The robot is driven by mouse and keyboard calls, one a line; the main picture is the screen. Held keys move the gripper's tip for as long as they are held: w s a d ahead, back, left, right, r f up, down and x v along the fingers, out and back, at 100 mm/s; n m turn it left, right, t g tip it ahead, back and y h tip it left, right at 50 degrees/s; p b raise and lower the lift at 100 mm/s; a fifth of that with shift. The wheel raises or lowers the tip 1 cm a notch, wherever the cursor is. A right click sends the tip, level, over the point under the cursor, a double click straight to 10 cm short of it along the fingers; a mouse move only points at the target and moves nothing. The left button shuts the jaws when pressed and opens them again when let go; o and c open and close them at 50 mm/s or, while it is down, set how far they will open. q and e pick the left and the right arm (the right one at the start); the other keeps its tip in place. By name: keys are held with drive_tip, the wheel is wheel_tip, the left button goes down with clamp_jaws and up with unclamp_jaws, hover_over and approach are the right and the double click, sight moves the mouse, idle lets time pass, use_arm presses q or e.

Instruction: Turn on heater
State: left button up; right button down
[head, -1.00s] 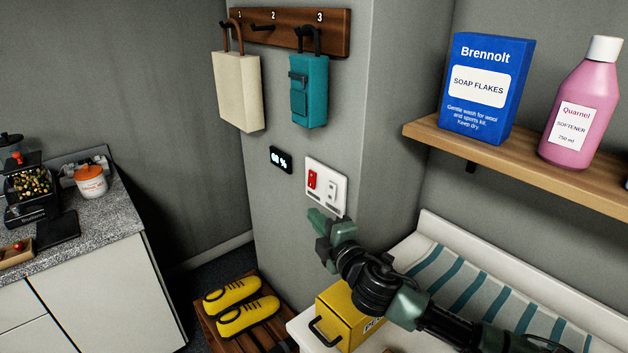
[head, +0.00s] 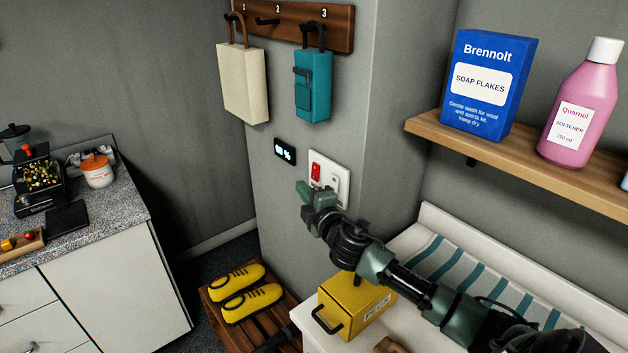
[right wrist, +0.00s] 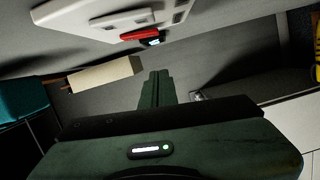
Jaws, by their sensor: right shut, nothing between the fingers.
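A white wall switch plate (head: 329,178) is on the grey wall, with a red rocker switch (head: 316,172) on its left and a white switch (head: 334,181) on its right. My right gripper (head: 303,190) is shut and empty, just below and in front of the plate, its tip near the red switch. In the right wrist view the shut fingers (right wrist: 157,82) point ahead, with the red switch (right wrist: 140,34) and the plate (right wrist: 100,18) above them. They look apart from the switch. My left gripper is out of view. No heater body can be made out.
A small dark display (head: 285,152) is on the wall left of the plate. Cream (head: 243,83) and teal (head: 312,85) bags hang above. A yellow box (head: 350,305) stands below my right arm. A shelf (head: 530,155) with soap flakes and softener is at right.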

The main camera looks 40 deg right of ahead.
sight(315, 172)
drive_tip(key=d, duration=0.3)
drive_tip(key=w+d+p, duration=0.1)
drive_tip(key=shift+w+d+f, duration=0.1)
drive_tip(key=shift+d+f, duration=0.05)
drive_tip(key=shift+f, duration=0.1)
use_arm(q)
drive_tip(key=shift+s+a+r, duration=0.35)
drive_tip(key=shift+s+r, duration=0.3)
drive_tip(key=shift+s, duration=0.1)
use_arm(e)
drive_tip(key=shift+w, duration=0.1)
drive_tip(key=shift+d+f+n+b, duration=0.1)
drive_tip(key=shift+d+n+b, duration=0.15)
drive_tip(key=shift+n+b, duration=0.2)
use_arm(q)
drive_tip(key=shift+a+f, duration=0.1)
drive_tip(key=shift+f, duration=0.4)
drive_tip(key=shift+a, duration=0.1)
use_arm(e)
drive_tip(key=shift+f, duration=0.1)
